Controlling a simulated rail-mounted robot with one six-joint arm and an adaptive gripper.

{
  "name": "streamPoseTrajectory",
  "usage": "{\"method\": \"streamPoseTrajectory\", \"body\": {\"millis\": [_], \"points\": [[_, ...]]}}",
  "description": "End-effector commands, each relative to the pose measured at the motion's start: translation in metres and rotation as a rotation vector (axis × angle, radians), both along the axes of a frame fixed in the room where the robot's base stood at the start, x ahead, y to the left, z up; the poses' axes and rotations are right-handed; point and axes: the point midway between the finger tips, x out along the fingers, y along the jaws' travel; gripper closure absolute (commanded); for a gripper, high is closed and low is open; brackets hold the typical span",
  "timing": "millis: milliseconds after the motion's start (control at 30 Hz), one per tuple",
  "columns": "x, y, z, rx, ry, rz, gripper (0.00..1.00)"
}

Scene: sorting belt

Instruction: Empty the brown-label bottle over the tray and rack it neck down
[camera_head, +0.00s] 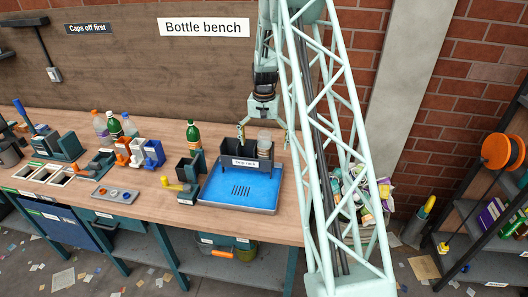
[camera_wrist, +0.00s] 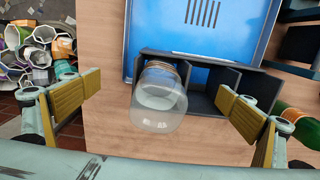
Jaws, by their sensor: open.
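A clear bottle (camera_head: 265,143) stands in the right end of the dark drip rack (camera_head: 246,163). In the wrist view the clear bottle (camera_wrist: 159,101) is base up in the left compartment of the rack (camera_wrist: 227,83). A brownish band shows low on it; I cannot tell whether it is the label. My gripper (camera_head: 264,134) is open above the rack. In the wrist view my gripper (camera_wrist: 159,93) has its fingers apart, one on each side of the bottle, not touching it. The other compartments look empty. The blue tray (camera_head: 220,195) lies under the rack.
A green bottle (camera_head: 193,134) with an orange-toned label stands left of the rack. Several bottles stand farther left, near orange and blue holders (camera_head: 150,153). A yellow-handled device (camera_head: 178,185) sits beside the tray. A bin of crushed containers (camera_head: 365,195) is at the right.

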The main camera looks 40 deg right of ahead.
Motion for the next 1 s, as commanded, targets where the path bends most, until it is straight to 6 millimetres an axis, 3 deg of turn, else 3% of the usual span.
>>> {"method": "streamPoseTrajectory", "body": {"millis": [200, 500, 1000], "points": [[0.0, 0.0, 0.033, -0.002, -0.003, 0.0, 0.0], [-0.001, 0.0, 0.065, 0.0, 0.0, 0.0, 0.0], [-0.001, 0.0, 0.074, 0.0, 0.0, -0.001, 0.0]]}}
